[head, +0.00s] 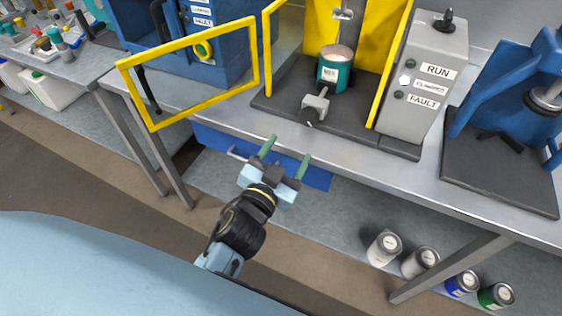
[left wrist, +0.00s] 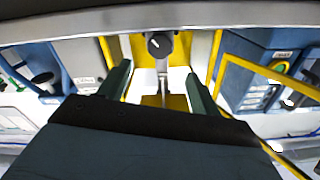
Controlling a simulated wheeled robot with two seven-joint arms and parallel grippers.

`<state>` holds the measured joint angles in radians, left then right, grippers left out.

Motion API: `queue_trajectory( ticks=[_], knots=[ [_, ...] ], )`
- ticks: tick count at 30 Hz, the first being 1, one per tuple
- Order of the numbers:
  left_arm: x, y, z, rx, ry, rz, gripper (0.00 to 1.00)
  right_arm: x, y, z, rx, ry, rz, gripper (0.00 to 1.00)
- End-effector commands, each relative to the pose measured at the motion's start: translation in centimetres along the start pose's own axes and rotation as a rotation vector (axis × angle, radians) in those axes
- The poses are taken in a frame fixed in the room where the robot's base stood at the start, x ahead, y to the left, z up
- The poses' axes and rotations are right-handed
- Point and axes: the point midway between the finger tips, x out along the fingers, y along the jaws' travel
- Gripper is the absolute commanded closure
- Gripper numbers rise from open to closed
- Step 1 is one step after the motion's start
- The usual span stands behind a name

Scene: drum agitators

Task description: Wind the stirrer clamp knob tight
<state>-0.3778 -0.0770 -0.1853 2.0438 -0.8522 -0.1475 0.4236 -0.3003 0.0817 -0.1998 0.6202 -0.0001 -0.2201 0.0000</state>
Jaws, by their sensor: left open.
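The stirrer clamp is a grey block (head: 317,101) on the dark base, in front of a teal can (head: 334,73) with a white label. Its dark round knob (head: 309,119) faces the front edge of the bench. In the left wrist view the black knob (left wrist: 154,43), with a pale mark on its face, shows ahead, beyond the fingertips. My left gripper (head: 287,151) is open and empty, with its two green fingers apart. It is in front of the bench edge, a little left of the knob and not touching it. My right gripper is not in view.
A yellow-framed door (head: 190,75) stands swung open at the left. A grey control box (head: 425,78) with RUN and FAULT labels stands right of the clamp. A blue machine (head: 520,75) is farther right. Several cans (head: 384,247) stand on the lower shelf.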

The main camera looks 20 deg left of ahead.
Motion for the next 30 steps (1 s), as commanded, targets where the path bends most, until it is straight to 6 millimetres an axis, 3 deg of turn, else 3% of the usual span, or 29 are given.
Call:
queue_trajectory(
  ticks=[3,9,30],
  knots=[
    [-1.6,0.0,0.1,-0.001,-0.002,0.0,0.36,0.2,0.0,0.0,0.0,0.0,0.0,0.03],
    [-2.6,0.0,0.0,0.0,0.001,0.0,0.36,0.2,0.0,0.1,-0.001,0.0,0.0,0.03],
    [-2.6,0.0,0.0,0.0,0.0,0.001,0.36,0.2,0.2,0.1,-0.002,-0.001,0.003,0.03]
  ],
)
